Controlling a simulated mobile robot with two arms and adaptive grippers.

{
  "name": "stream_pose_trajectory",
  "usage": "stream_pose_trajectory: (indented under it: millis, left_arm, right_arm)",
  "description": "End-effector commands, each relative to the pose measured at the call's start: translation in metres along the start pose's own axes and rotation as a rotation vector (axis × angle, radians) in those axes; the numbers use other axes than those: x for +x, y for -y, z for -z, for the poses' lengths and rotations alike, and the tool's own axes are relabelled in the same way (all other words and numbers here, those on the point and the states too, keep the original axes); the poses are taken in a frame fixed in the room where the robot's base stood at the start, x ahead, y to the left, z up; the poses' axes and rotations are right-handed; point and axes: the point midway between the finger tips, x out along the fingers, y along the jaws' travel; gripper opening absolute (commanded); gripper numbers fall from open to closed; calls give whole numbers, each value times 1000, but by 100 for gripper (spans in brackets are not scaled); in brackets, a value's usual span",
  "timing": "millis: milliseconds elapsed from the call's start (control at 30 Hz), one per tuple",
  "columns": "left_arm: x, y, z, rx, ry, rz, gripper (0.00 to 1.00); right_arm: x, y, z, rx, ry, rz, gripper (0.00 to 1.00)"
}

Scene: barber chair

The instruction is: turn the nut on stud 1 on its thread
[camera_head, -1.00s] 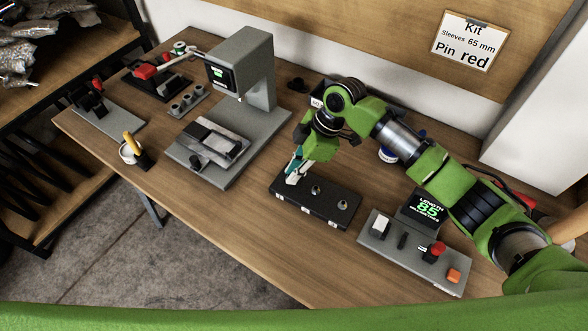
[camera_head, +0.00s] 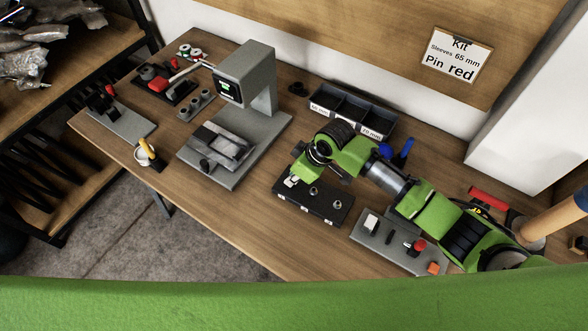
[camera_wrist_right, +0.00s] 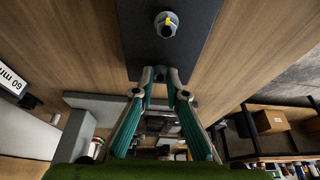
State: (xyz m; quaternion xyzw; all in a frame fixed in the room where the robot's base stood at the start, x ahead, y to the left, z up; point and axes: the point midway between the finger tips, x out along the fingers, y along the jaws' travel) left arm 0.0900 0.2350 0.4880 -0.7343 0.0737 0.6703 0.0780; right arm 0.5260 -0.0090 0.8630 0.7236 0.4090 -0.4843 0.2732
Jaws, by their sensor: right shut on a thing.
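A black block (camera_head: 322,209) with a row of studs lies on the bench. Two nuts on their studs show uncovered, one in the middle (camera_head: 313,190) and one near the right end (camera_head: 337,204). My right gripper (camera_wrist_right: 160,75) is shut at the block's left end, over the nut on stud 1, which is hidden between the fingertips. The wrist view shows a neighbouring nut with a yellow mark (camera_wrist_right: 166,24) on the block's dark top, apart from the fingers. In the head view my right wrist covers most of the fingers. My left gripper is not in view.
A grey press (camera_head: 245,80) stands to the left of the block. A partitioned bin (camera_head: 350,112) is behind it, and a grey control panel (camera_head: 385,243) with buttons is at its right. Bare wood lies in front of the block.

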Motion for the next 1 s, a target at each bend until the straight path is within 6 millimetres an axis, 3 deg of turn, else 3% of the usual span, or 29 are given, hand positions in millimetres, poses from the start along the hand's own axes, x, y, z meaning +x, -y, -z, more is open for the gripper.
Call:
stream_pose_trajectory:
  millis: [200, 667, 700, 733, 1000]
  left_arm:
    - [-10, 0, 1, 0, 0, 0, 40]
    - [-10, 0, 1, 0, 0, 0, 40]
    - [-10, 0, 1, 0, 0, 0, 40]
    - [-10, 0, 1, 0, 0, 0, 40]
    - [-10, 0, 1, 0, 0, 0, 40]
  right_arm:
    - [-2, 0, 2, 51, -3, -22, 0]
    - [-1, -1, 2, 61, -4, -28, 0]
    - [-1, -1, 2, 61, -4, -28, 24]
    - [-1, 0, 2, 61, -4, -27, 30]
    - [0, 0, 1, 61, -2, -26, 30]
